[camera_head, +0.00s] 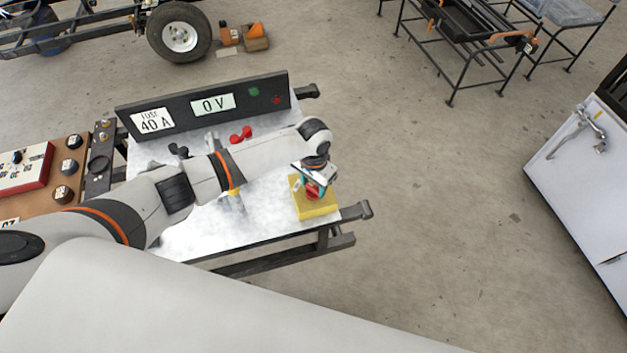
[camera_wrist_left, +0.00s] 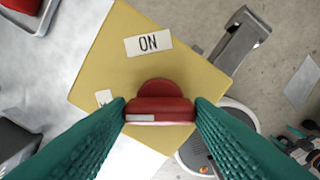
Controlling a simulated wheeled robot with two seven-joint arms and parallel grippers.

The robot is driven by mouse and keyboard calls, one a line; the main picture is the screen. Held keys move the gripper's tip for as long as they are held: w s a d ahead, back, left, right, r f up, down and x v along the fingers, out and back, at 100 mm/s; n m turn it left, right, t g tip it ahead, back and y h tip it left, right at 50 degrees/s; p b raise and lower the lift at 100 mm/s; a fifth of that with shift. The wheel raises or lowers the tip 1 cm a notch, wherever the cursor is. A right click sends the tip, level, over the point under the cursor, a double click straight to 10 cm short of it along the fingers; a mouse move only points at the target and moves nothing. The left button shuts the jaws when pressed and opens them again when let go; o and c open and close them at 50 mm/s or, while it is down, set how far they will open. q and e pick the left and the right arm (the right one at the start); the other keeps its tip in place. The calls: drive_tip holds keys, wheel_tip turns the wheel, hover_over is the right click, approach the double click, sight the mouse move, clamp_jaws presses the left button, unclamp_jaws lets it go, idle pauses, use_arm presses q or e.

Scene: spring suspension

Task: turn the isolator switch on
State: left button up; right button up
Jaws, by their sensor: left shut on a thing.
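The isolator switch is a yellow box (camera_head: 318,209) with a red handle (camera_wrist_left: 160,110), at the right end of the white bench top. In the left wrist view the yellow box face (camera_wrist_left: 110,65) carries an ON label (camera_wrist_left: 148,43) above the handle. A second label (camera_wrist_left: 103,97) at the left is mostly hidden by a finger. My left gripper (camera_head: 314,190) reaches down over the box. In the left wrist view its green fingers (camera_wrist_left: 160,112) are shut on the red handle, one on each side. A white mark shows on the handle's left part. My right gripper is not in view.
A dark panel (camera_head: 185,117) at the bench's back has a 40 A fuse label, a 0 V display (camera_head: 213,103), and green and red spots. Red clips (camera_head: 240,135) lie on the bench behind my left arm. A brown knob box (camera_head: 68,150) stands left.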

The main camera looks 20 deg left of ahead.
sight(314, 186)
use_arm(q)
drive_tip(key=m+p, duration=0.1)
drive_tip(key=m, duration=0.2)
drive_tip(key=shift+r+m+p, duration=0.1)
drive_tip(key=shift+m+p, duration=0.2)
drive_tip(key=shift+m, duration=0.1)
drive_tip(key=m+p, duration=0.1)
drive_tip(key=m, duration=0.2)
drive_tip(key=shift+m, duration=0.3)
drive_tip(key=m, duration=0.3)
drive_tip(key=shift+m, duration=2.6)
drive_tip(key=o, duration=1)
wheel_tip(314, 186, up, 12)
